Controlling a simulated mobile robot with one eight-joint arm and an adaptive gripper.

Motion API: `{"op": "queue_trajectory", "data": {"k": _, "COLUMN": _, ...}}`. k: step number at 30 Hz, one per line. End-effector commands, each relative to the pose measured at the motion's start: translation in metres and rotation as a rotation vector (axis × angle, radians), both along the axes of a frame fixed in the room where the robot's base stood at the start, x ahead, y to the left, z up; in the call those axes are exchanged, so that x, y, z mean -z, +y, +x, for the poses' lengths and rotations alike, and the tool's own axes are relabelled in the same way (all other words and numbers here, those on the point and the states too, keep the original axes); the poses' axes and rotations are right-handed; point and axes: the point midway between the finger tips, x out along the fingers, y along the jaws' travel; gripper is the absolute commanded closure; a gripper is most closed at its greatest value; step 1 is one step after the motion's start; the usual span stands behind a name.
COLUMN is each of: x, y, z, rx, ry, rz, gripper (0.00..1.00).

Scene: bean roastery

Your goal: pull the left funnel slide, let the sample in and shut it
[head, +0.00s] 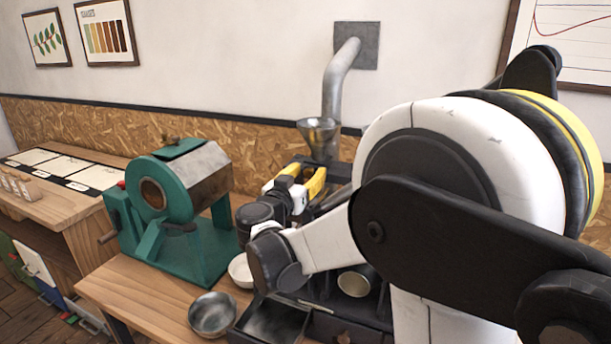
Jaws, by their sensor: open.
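A metal funnel (319,133) stands upright on the dark machine (340,170) against the back wall, under a grey pipe. I cannot make out a slide; the gripper and arm cover much of the machine there. No second funnel can be made out, and the right part of the machine is hidden behind my arm. I cannot tell whether the gripper touches anything. No sample can be made out in the funnel.
A teal roaster drum (170,205) stands left of the machine. A metal bowl (212,314) and a white bowl (237,272) are in front. An open dark drawer (270,325) and a metal cup (354,283) are below my arm. The bench's front left (130,285) is clear.

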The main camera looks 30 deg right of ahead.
Motion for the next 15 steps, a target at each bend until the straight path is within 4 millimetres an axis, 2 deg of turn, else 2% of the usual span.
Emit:
{"op": "queue_trajectory", "data": {"k": 9, "x": -0.0004, "y": -0.0031, "z": 0.0023, "rx": 0.000, "ry": 0.000, "rz": 0.000, "gripper": 0.56}}
{"op": "queue_trajectory", "data": {"k": 10, "x": -0.0004, "y": -0.0031, "z": 0.0022, "rx": 0.000, "ry": 0.000, "rz": 0.000, "gripper": 0.60}}
{"op": "queue_trajectory", "data": {"k": 14, "x": -0.0004, "y": -0.0030, "z": 0.0021, "rx": 0.000, "ry": 0.000, "rz": 0.000, "gripper": 1.00}}
{"op": "queue_trajectory", "data": {"k": 15, "x": -0.0004, "y": -0.0029, "z": 0.0021, "rx": 0.000, "ry": 0.000, "rz": 0.000, "gripper": 1.00}}
